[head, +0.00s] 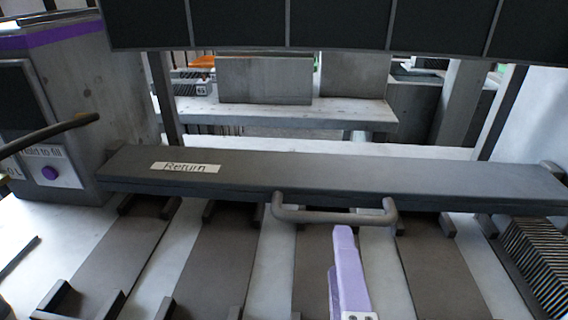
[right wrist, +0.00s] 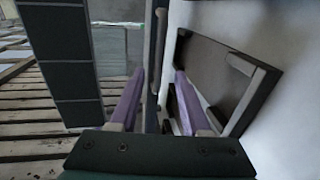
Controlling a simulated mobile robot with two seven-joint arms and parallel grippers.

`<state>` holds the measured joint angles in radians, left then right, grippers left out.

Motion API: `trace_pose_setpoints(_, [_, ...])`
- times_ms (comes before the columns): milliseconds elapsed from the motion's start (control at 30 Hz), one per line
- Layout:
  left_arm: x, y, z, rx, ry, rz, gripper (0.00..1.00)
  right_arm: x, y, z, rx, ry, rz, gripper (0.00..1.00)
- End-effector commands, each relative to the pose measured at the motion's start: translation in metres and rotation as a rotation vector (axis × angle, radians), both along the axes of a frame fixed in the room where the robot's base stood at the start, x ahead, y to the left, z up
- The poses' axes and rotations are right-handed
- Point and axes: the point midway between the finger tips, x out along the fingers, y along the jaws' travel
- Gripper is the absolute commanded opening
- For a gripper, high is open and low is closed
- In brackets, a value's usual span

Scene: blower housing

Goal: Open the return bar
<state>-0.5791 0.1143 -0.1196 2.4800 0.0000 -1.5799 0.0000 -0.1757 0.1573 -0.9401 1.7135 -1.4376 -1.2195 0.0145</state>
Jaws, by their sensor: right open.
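The return bar (head: 400,172) is a long dark grey bar lying across the head view, with a white label reading "Return" near its left end. Its grey U-shaped handle (head: 335,214) juts out from the front edge, right of centre. My right gripper (head: 345,240) shows as a purple finger just below the handle; the other finger is not clear there. In the right wrist view both purple fingers of the right gripper (right wrist: 160,73) stand apart. A grey rod, perhaps the handle, shows between or beyond their tips; contact cannot be told. My left gripper is not in view.
Dark channels (head: 215,262) run below the bar on a white surface. A grey box with a "hold to fill" sign (head: 50,168) and purple button stands at left. Black panels (head: 337,22) hang above. A ribbed dark part (head: 540,260) lies at right.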

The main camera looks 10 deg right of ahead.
Motion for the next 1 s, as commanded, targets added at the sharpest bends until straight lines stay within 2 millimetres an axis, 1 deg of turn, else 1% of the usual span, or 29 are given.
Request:
trace_pose_setpoints(67, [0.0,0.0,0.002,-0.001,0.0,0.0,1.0,0.014,-0.005,0.0,-0.002,-0.003,-0.002,0.47])
trace_pose_setpoints(200, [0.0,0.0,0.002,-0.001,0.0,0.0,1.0,0.04,-0.012,-0.006,-0.001,-0.002,-0.003,0.47])
trace_pose_setpoints(300, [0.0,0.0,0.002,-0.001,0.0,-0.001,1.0,0.057,-0.017,-0.01,-0.001,-0.001,-0.004,0.47])
trace_pose_setpoints(433, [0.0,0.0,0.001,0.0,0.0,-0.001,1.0,0.072,-0.021,-0.015,0.001,0.001,-0.002,0.47])
trace_pose_setpoints(600, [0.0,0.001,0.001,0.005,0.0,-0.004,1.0,0.08,-0.024,-0.017,0.003,0.003,-0.004,0.47])
trace_pose_setpoints(833, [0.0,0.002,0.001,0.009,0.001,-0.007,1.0,0.08,-0.024,-0.017,0.004,0.004,-0.003,0.46])
trace_pose_setpoints(1000, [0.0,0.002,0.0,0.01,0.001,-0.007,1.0,0.08,-0.024,-0.017,0.004,0.004,-0.004,0.27])
